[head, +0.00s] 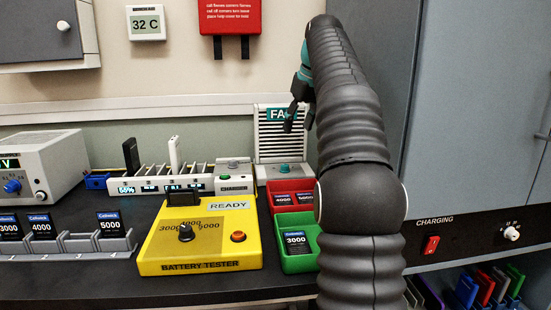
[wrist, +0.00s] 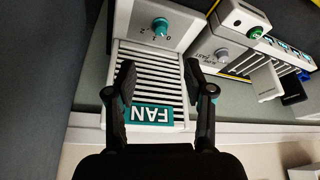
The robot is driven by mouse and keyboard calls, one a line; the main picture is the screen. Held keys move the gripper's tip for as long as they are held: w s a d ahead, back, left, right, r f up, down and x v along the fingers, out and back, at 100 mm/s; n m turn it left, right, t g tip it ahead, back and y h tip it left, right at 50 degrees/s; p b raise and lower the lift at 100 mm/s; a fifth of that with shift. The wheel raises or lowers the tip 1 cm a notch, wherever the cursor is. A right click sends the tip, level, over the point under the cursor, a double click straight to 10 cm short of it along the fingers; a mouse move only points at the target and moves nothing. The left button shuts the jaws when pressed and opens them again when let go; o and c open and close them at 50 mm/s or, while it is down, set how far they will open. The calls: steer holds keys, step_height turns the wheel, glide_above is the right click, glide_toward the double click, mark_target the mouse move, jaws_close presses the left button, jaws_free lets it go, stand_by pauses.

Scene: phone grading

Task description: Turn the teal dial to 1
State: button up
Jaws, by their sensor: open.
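The teal dial (wrist: 160,27) sits on the light grey base of the fan unit (wrist: 118,20), with small marks around it, inverted in the wrist view. I cannot tell which mark it points to. In the head view the dial (head: 284,169) is at the front of the fan unit, below the slatted grille (head: 273,140) and teal FAN label. My gripper (wrist: 159,82) is open and empty, its two fingers spread over the grille and apart from the dial. In the head view my gripper (head: 297,117) is in front of the upper grille, partly hidden by my arm.
A grey module with a green button (head: 233,163) and a charging rack (head: 160,180) stand left of the fan. Red (head: 291,182) and green (head: 301,265) trays with phone cells and the yellow battery tester (head: 200,245) are in front. A grey cabinet (head: 480,110) rises at right.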

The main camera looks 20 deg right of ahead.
mark_target(285, 165)
steer(key=b+x, duration=0.1)
steer(key=x, duration=1.3)
steer(key=shift+w+a+r, duration=0.1)
steer(key=shift+w+r, duration=0.05)
steer(key=shift+w, duration=0.05)
jaws_close()
